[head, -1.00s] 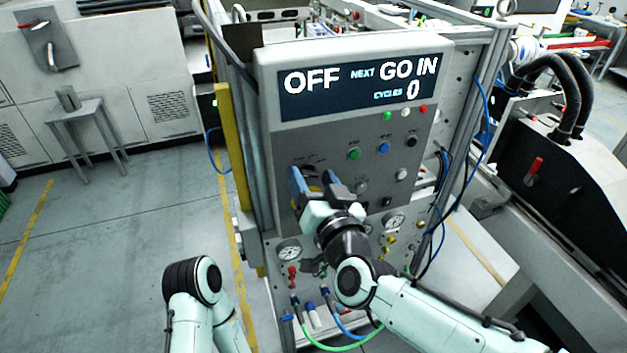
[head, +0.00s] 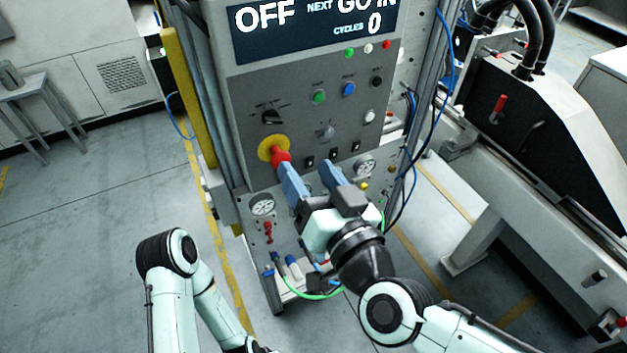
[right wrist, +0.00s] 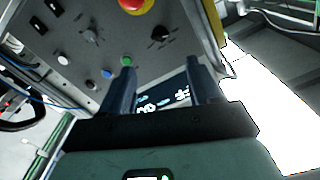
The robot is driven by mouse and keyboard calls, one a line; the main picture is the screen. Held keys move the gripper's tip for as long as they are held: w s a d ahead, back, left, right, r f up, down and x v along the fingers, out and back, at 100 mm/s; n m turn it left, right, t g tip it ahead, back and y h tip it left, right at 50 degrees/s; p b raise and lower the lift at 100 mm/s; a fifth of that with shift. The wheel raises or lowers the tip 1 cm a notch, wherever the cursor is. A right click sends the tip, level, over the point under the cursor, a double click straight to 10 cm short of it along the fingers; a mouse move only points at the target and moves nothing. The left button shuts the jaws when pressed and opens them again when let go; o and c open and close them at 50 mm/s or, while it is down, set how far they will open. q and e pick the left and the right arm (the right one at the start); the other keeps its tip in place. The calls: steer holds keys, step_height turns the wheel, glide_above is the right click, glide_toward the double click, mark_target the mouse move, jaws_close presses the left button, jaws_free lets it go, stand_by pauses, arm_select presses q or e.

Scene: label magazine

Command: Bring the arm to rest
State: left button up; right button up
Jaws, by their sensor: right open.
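My right gripper (head: 308,172) is open and empty in front of the lower part of the grey control panel (head: 240,92). In the head view its left finger overlaps the lower edge of the red mushroom button (head: 281,157) on its yellow disc (head: 266,149). In the right wrist view the panel fills the upper left, and the gripper (right wrist: 163,75) shows both fingers apart with nothing between them. The red button (right wrist: 132,3) is at that view's top edge, clear of the fingers. My left arm (head: 170,255) is bent at the lower left; its gripper does not show.
The display (head: 310,28) reads OFF with cycles 0. A black selector knob (head: 271,117), coloured buttons and gauges (head: 262,205) sit on the panel. Hoses (head: 318,296) hang below. A machine (head: 545,130) stands at right. The floor (head: 80,230) at left is clear.

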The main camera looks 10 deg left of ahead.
steer(key=shift+s+d, duration=0.25)
steer(key=shift+s, duration=0.2)
